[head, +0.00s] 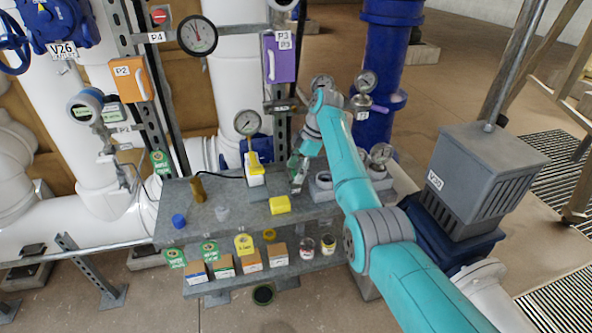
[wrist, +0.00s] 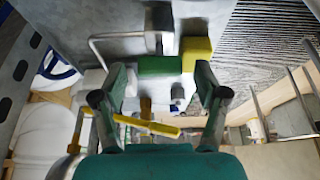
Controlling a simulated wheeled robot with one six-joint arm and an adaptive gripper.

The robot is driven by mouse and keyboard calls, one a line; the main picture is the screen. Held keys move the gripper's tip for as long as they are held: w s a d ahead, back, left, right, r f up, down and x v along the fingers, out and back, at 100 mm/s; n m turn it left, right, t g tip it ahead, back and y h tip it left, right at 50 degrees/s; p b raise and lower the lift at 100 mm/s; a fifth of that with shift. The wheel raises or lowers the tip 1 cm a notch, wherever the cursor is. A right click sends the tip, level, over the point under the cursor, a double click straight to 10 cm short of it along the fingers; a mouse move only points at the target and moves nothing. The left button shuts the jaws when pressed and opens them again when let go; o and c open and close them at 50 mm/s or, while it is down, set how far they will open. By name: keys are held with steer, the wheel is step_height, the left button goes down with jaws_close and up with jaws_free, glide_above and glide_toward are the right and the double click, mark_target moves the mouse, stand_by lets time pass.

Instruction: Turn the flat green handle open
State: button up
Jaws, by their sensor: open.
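My gripper (head: 297,184) is at the end of the teal arm, over the grey bench, right of the yellow-handled fitting (head: 254,168). In the wrist view my gripper (wrist: 160,80) is open, its two dark fingers wide apart. A flat-sided green piece (wrist: 160,65) shows between the fingertips or just beyond them. I cannot tell for sure whether it is the handle, or whether a finger touches it. A yellow block (wrist: 195,53) is at its right. A yellow lever (wrist: 147,125) on a brass stem lies lower, between the fingers. In the head view my gripper and arm hide much of this spot.
The bench (head: 240,213) carries a yellow box (head: 280,204), a blue cap (head: 179,221) and a brass piece (head: 198,189). Several small boxes and jars stand on its lower shelf. Pressure gauges (head: 247,122) and pipes crowd behind. A grey V25 actuator (head: 480,180) stands right of my arm.

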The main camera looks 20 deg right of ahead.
steer(key=v, duration=1.2)
steer(key=shift+w+f, duration=0.1)
